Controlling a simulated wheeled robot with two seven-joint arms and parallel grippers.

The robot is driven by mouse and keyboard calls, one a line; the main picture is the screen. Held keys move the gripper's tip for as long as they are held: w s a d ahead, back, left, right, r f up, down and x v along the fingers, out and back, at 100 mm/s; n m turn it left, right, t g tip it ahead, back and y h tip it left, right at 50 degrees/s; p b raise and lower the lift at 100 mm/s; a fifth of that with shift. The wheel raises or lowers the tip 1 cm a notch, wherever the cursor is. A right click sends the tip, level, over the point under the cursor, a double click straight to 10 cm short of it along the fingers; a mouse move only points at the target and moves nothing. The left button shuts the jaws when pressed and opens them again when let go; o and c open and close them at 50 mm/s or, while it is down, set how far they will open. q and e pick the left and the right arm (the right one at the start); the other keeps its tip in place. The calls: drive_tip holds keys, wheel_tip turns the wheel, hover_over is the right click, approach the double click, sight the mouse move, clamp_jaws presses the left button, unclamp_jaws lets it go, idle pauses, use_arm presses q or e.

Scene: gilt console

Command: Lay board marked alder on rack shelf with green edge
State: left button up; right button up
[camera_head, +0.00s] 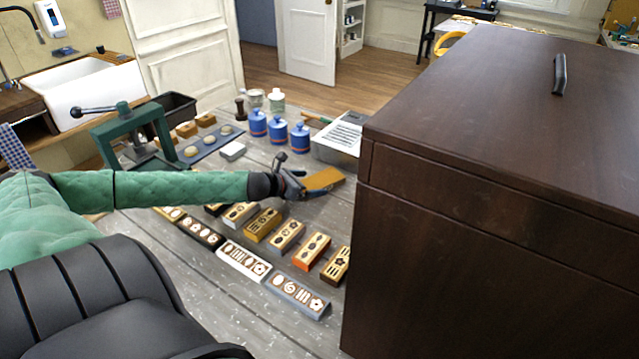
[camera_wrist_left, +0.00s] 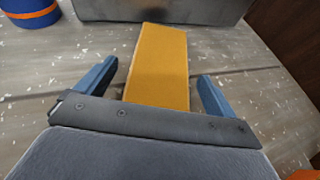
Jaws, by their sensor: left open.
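A plain ochre-yellow board (camera_head: 324,180) lies on the grey table beside the dark cabinet. No alder mark can be read on it, so I cannot tell if it is the alder board. In the left wrist view the board (camera_wrist_left: 160,55) lies between the two blue fingers of my left gripper (camera_wrist_left: 158,76), with a gap on each side. My left gripper (camera_head: 297,186) is open at the board's near end in the head view. I cannot make out a rack shelf with a green edge. My right gripper is not in view.
A large dark cabinet (camera_head: 470,200) blocks the right side. Several marked blocks (camera_head: 285,237) lie in front of my left arm. Blue canisters (camera_head: 278,131) and a grey metal tray (camera_head: 338,153) stand behind it. A green press frame (camera_head: 105,137) stands at left.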

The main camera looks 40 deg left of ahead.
use_arm(q)
drive_tip(key=shift+w+d+f, duration=0.15)
drive_tip(key=shift+w, duration=0.25)
